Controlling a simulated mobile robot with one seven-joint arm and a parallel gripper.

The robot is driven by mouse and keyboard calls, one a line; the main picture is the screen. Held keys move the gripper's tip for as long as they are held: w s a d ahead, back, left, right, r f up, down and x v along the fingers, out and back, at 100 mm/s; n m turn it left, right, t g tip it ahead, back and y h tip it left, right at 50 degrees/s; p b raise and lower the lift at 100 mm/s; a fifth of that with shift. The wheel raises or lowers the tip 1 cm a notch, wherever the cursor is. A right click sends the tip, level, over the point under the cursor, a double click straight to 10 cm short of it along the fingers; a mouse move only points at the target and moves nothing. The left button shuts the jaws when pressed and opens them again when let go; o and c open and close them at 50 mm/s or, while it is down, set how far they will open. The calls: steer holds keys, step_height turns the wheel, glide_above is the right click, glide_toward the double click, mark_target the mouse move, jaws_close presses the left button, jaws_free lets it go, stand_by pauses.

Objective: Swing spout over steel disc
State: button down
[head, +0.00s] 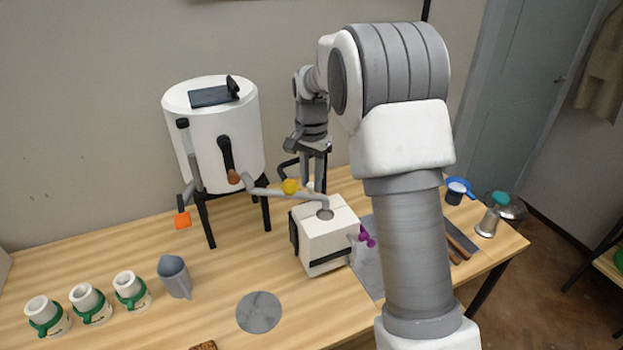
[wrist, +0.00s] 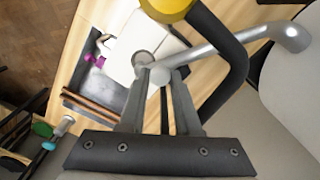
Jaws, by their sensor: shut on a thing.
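The spout (head: 265,190) is a grey pipe running right from the white tank (head: 213,135). Its bent-down end is over the round opening of a white box (head: 325,240). The spout also shows in the wrist view (wrist: 230,42). My gripper (head: 310,183) is above the spout near its outlet. In the wrist view its fingertips (wrist: 156,76) are closed on a small pale knob (wrist: 157,77) at the spout. The steel disc (head: 259,312) lies flat and bare on the table, in front and left of the box. The spout is not over it.
A yellow ball (head: 290,186) is close left of my gripper, with a black curved bar (wrist: 232,65) beside it. A grey jug (head: 174,277) and white-and-green cups (head: 87,303) stand left of the disc. The table between tank and disc is clear.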

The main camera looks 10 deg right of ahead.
steer(key=shift+r, duration=0.1)
steer(key=s+a+m, duration=0.2)
steer(key=s+m, duration=0.1)
steer(key=shift+s+b, duration=0.3)
steer(key=shift+b, duration=0.05)
steer(key=c, duration=0.9)
jaws_free()
step_height(320, 180, up, 17)
steer(key=p, duration=0.1)
steer(key=shift+r, duration=0.2)
steer(key=shift+c, duration=0.2)
